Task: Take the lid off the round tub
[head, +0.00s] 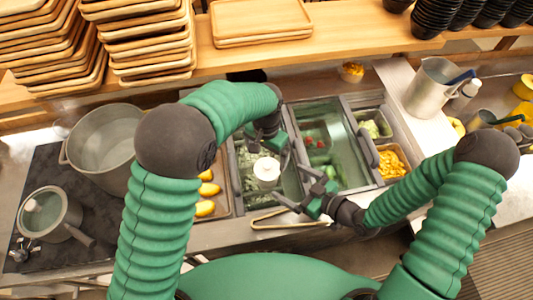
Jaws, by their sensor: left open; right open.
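The round tub shows from above as a small white round lid (266,169) with a knob-like centre, set among the food bins of the counter; its sides are mostly hidden. My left gripper (283,154) is open just above and right of the lid in the picture. I cannot tell whether it touches the lid. My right gripper (294,188) is open and empty, with its fingers pointing left toward the lid from the lower right.
Bins hold greens, yellow pieces (391,164) and red items. Yellow food lies on a tray (217,212) to the left. A pot (105,150) and a lidded saucepan (46,214) stand on the stove. Wooden trays (262,22) fill the back shelf. Tongs (285,222) lie along the front.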

